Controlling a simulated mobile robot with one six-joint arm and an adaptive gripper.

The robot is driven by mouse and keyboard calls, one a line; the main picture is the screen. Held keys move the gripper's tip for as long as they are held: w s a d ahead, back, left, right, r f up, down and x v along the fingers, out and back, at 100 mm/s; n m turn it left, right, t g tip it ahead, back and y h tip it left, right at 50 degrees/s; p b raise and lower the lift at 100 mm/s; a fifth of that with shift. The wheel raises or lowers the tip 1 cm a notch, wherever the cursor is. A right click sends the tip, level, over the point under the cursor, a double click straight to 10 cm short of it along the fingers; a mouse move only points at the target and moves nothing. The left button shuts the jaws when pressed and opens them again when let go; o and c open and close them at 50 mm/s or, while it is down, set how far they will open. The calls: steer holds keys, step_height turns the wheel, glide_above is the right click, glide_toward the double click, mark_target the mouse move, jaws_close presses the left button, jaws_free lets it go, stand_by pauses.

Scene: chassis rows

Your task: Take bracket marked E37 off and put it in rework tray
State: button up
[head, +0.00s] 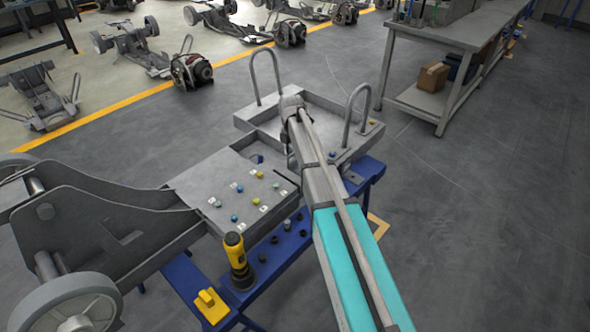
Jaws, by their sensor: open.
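A grey chassis plate (222,180) carries several small blue, yellow and grey pieces with small white labels beside some of them. The labels are too small to read, so I cannot tell which is the bracket marked E37. A grey tray (262,124) with tall hoop handles stands just behind the plate; I cannot read any marking that names it the rework tray. My arm reaches from the bottom right over the tray's middle and hides part of it and the plate's right edge. My gripper does not show; my arm hides it.
A yellow and black power driver (236,256) stands upright on the blue stand (270,262), near a yellow block (211,306). Chassis wheels (72,305) are at left. A grey workbench (430,102) with boxes is at the back right. The floor at right is clear.

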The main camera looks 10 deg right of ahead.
mark_target(292, 165)
steer(key=shift+f+b, duration=1.25)
steer(key=shift+f, duration=0.25)
jaws_close()
